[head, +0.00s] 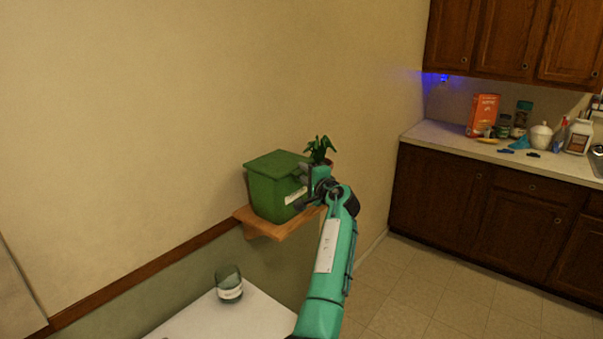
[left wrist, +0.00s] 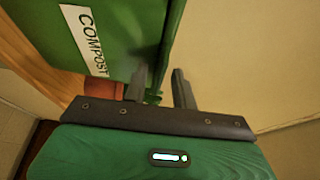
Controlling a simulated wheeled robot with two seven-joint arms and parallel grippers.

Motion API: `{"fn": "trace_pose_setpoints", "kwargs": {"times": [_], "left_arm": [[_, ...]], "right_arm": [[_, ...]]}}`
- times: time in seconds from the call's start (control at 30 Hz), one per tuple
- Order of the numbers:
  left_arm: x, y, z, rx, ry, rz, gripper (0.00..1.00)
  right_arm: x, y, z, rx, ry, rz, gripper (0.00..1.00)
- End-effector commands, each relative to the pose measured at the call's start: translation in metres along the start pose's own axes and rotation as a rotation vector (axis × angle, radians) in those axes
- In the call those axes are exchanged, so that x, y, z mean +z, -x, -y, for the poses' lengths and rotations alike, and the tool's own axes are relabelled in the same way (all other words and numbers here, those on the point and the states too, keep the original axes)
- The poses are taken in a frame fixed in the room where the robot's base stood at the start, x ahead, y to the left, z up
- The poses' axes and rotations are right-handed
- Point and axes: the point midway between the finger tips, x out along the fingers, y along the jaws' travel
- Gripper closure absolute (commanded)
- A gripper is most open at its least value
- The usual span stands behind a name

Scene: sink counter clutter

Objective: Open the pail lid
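The green pail (head: 270,195) stands on a small wooden wall shelf, and its lid (head: 278,163) lies over the top and looks closed. In the left wrist view the pail (left wrist: 120,30) shows a white COMPOST label (left wrist: 83,40), turned sideways. The lid edge (left wrist: 172,35) runs down toward the gap between my fingers. My left gripper (head: 304,186) is at the pail's right front side; in the left wrist view its fingers (left wrist: 160,88) are apart with nothing clearly held. I cannot tell whether a finger touches the lid. My right gripper is not in view.
A potted plant (head: 320,150) stands just behind my gripper on the wooden shelf (head: 262,228). A glass (head: 229,284) stands on a white surface (head: 235,318) below. A counter (head: 450,140) with several items is at the far right. The floor between is clear.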

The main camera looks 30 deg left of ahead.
Motion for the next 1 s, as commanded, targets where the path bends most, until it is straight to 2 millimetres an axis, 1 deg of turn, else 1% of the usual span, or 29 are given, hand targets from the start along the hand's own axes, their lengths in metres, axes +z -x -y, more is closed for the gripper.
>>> {"fn": "trace_pose_setpoints", "kwargs": {"times": [0.17, 0.2, 0.27, 0.3, 0.67, 0.83, 1.0], "left_arm": [[0.0, 0.0, 0.0, 0.0, 0.0, 0.0, 0.73], [0.0, 0.0, 0.0, 0.0, 0.0, 0.0, 0.81], [0.0, 0.0, 0.0, 0.0, 0.0, 0.0, 0.92], [0.0, 0.0, 0.0, 0.0, 0.0, 0.0, 1.0], [0.0, 0.0, 0.003, 0.008, 0.004, 0.0, 1.0], [0.0, -0.001, 0.015, 0.05, 0.023, 0.0, 1.0], [0.002, -0.003, 0.035, 0.124, 0.051, 0.001, 1.0]], "right_arm": [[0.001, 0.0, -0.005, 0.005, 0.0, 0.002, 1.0], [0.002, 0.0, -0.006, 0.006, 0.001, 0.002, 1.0], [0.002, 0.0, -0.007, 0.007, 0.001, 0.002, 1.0], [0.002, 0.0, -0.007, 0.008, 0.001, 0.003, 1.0], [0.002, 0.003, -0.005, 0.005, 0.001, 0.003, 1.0], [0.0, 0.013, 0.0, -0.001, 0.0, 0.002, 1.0], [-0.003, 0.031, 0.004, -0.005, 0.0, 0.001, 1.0]]}}
